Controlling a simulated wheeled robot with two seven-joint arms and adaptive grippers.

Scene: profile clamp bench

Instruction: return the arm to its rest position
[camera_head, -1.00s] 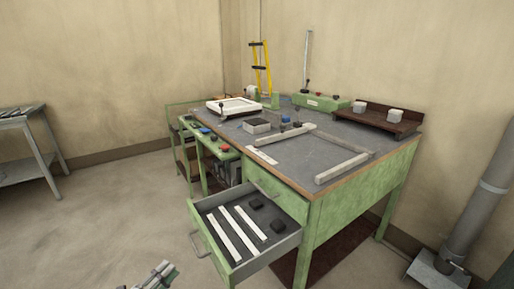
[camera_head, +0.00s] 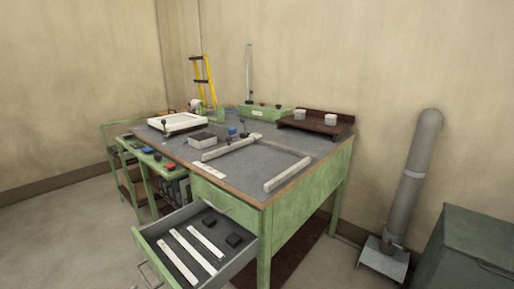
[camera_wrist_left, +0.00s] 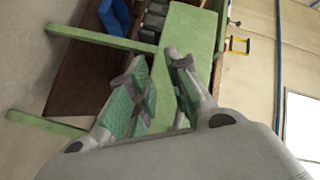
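My left gripper (camera_wrist_left: 156,62) shows in the left wrist view. Its two fingers with green pads stand a little apart and nothing is between them. Beyond it are green furniture panels and legs, with no contact visible. The left gripper is outside the head view, and my right gripper is in neither view. The green bench (camera_head: 306,209) stands in the middle of the head view, with its front drawer (camera_head: 238,260) pulled out. White strips (camera_head: 205,242) and dark blocks (camera_head: 234,240) lie in the drawer.
On the benchtop are light profile bars (camera_head: 287,174), a white frame (camera_head: 178,123), a grey box (camera_head: 199,141) and a brown rack (camera_head: 320,124). A grey pipe (camera_head: 408,185) and a dark green cabinet (camera_head: 470,250) stand at right. Open floor (camera_head: 65,235) lies at left.

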